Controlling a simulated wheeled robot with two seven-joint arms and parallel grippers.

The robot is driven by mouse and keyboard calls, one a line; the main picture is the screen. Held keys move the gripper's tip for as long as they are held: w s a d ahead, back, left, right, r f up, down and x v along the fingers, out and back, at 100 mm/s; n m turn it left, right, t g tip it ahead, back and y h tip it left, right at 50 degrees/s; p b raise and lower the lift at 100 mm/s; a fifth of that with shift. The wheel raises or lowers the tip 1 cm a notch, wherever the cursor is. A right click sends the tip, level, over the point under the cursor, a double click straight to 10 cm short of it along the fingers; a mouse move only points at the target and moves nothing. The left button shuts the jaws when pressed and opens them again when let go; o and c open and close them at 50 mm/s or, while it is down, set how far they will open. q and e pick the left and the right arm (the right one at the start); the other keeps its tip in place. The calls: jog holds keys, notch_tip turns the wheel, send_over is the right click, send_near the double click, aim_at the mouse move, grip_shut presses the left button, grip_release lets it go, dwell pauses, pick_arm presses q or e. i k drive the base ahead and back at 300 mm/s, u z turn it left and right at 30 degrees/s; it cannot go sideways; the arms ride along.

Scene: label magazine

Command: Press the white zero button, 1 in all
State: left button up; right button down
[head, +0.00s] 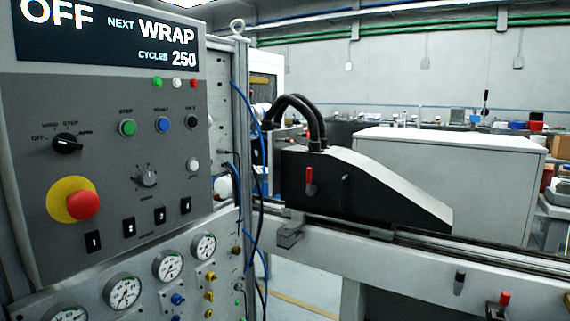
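The white button (192,164) sits at the right edge of the grey control panel (30,115), at the left of the head view. It is round, with a small label below it that is too blurred to read surely. Nothing covers it or touches it. Neither of my grippers shows in the head view.
The panel also carries a black selector, green, blue and black buttons, a grey knob, a red emergency stop (83,205) and numbered switches. Above, a display (110,35) reads OFF, NEXT WRAP, CYCLES 250. Gauges sit below. Blue cables (257,165) hang just right; a black-sided machine (340,185) stands beyond.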

aim_at(194, 165)
jog(key=z, duration=1.4)
jog(key=k, duration=1.1)
jog(key=u, duration=1.55)
jog(key=i, duration=1)
jog(key=u, duration=0.05)
